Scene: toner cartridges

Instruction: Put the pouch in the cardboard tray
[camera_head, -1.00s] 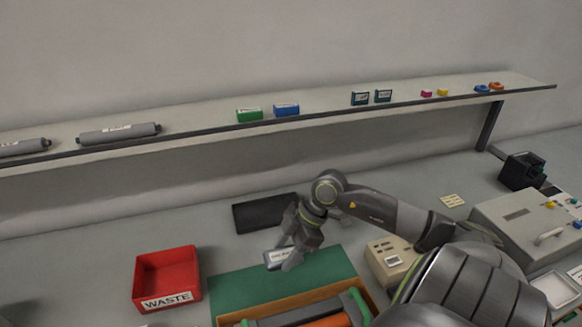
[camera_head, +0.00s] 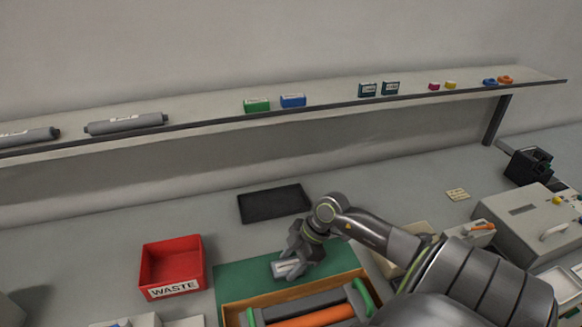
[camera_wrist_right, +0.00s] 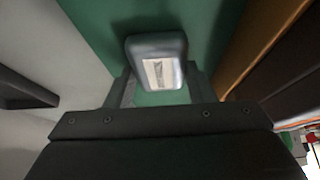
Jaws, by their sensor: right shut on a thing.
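The pouch (camera_head: 286,268) is a small grey pack with a pale label. My right gripper (camera_head: 290,262) is shut on it and holds it over the green mat, just behind the cardboard tray. In the right wrist view the pouch (camera_wrist_right: 157,62) sits between the two fingers, label facing the camera, with green mat behind it. The cardboard tray (camera_head: 248,300) is a brown-walled box at the bottom centre, cut off by the picture edge and partly covered by my right arm. Its brown wall (camera_wrist_right: 262,42) runs along the right of the wrist view. My left gripper is out of view.
The tray holds an orange and dark cartridge (camera_head: 312,317) with green ends. A red WASTE bin (camera_head: 205,262) stands to the left. A black flat tray (camera_head: 273,204) lies behind the mat (camera_head: 232,276). Beige devices stand right. A shelf (camera_head: 210,110) with small items runs along the wall.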

